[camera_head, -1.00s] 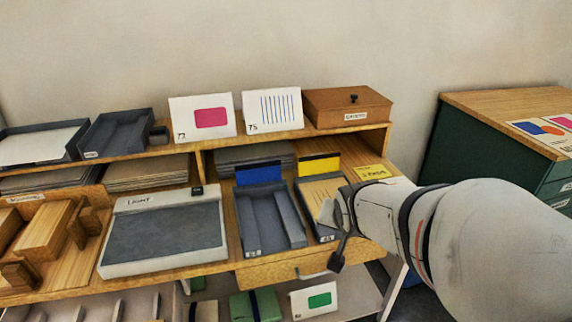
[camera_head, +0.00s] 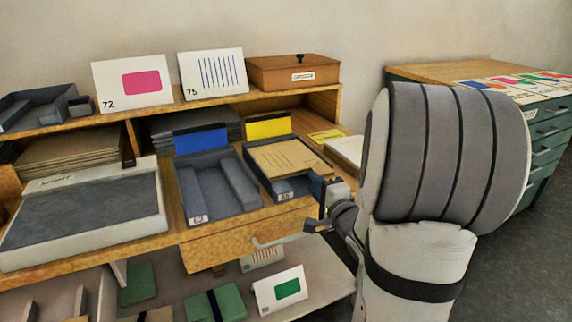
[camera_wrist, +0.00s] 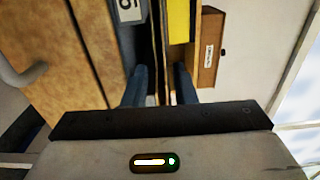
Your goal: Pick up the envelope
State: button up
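The tan envelope (camera_head: 285,156) lies in a dark tray (camera_head: 283,193) with a yellow divider at its back. In the head view its right side reaches over the tray's right edge. My gripper (camera_head: 322,203) is at the tray's front right corner, close to the envelope's near right edge. In the wrist view my gripper (camera_wrist: 160,88) has its two dark fingers apart, with a gap between them. Thin tan and dark edges run in line with this gap; I cannot tell which is the envelope, and no contact shows.
A second tray with a blue divider (camera_head: 203,140) stands to the left. A drawer front (camera_head: 225,246) with a metal handle lies below. A brown box (camera_head: 293,73) sits on the upper shelf. A white stack (camera_head: 345,150) is just right of the envelope. A green cabinet stands at right.

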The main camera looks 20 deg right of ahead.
aim_at(305, 183)
jog(key=w+b, duration=0.2)
jog(key=w, duration=0.4)
jog(key=shift+w, duration=0.15)
jog(key=shift+c, duration=0.4)
grip_shut()
